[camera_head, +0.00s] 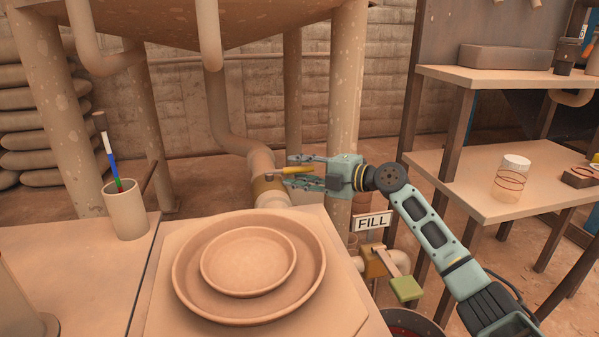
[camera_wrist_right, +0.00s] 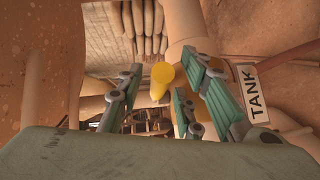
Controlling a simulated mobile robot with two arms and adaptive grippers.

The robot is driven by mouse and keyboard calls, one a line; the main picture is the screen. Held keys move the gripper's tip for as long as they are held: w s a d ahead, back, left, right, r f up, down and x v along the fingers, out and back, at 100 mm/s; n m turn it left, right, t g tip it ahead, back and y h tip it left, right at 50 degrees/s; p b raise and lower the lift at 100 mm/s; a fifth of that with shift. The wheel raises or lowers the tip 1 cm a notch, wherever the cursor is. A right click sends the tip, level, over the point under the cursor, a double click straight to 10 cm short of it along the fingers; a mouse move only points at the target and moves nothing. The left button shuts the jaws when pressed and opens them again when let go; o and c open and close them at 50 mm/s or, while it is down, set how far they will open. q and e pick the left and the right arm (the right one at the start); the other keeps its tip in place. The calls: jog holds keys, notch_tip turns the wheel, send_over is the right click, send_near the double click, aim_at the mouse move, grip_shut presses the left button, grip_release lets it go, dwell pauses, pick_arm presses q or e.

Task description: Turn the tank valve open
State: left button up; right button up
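The tank valve has a brass-coloured body (camera_head: 268,185) on the pipe below the tank. Its yellow lever handle (camera_head: 297,169) points right, towards my right gripper (camera_head: 308,173). The gripper's fingers are spread, one above and others below the handle. In the right wrist view the rounded yellow handle end (camera_wrist_right: 161,82) lies between the open fingers, with gaps visible on both sides. I cannot tell whether any finger touches it. A white TANK sign (camera_wrist_right: 251,93) shows at the right of that view. My left gripper is out of view.
A FILL sign (camera_head: 373,221) stands above a second valve with an olive-green handle (camera_head: 405,289), below my right arm. Shelves (camera_head: 465,185) with a jar (camera_head: 510,178) stand at right.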

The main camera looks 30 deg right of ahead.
grip_shut()
dwell(0.6)
